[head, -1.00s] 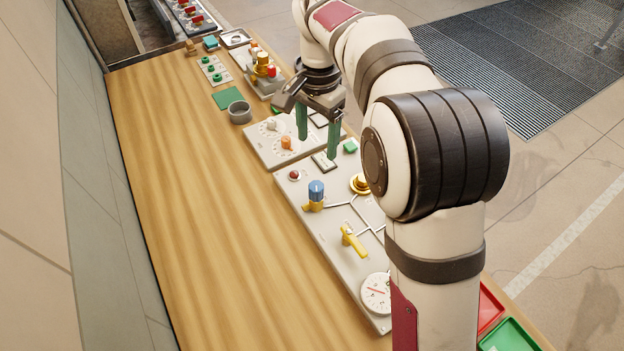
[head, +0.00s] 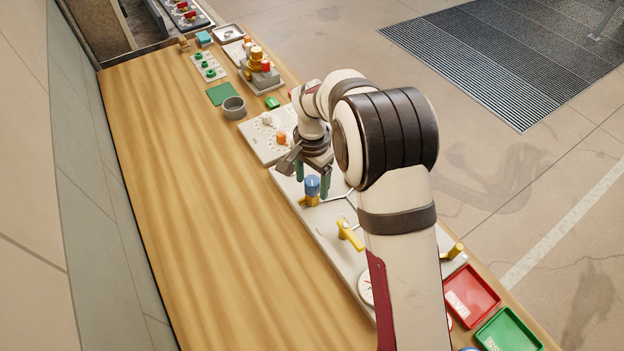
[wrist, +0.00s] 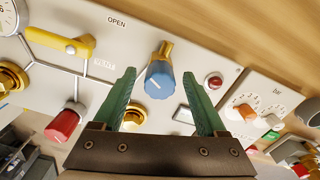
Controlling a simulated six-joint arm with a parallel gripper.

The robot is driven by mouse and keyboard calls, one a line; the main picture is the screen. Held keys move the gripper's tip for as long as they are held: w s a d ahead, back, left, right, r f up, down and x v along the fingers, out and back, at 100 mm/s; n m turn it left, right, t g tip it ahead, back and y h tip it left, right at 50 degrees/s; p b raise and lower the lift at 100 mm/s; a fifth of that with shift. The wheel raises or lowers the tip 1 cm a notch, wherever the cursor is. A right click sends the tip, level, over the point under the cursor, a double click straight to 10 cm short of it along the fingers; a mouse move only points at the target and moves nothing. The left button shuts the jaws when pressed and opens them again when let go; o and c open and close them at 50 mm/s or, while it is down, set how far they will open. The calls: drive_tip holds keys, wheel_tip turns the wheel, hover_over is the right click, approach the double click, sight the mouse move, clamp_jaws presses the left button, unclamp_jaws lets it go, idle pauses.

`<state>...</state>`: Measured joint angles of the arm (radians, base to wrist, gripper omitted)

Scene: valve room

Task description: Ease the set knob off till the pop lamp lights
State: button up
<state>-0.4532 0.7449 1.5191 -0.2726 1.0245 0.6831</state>
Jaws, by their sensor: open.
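The blue knob (head: 312,187) with a white pointer line sits on a brass fitting on the pale panel (head: 335,235); I take it for the set knob. It also shows in the wrist view (wrist: 159,80). My gripper (head: 312,174) is open with green fingers and hangs close by the knob. In the wrist view the knob lies between the two fingertips, apparently beyond them and untouched. A small dark red lamp (wrist: 215,81) sits right of the knob in the wrist view and looks unlit. I cannot read its label.
A yellow lever handle (head: 350,236) stands on the same panel. A red knob (wrist: 63,125) and brass fittings show in the wrist view. An orange knob (head: 281,137) is on the neighbouring panel. The wooden bench (head: 190,200) left of the panels is clear.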

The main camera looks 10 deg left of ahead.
sight(312, 180)
clamp_jaws()
drive_tip(key=shift+n, duration=0.9)
unclamp_jaws()
drive_tip(key=shift+r, duration=0.1)
wheel_tip(312, 180, up, 16)
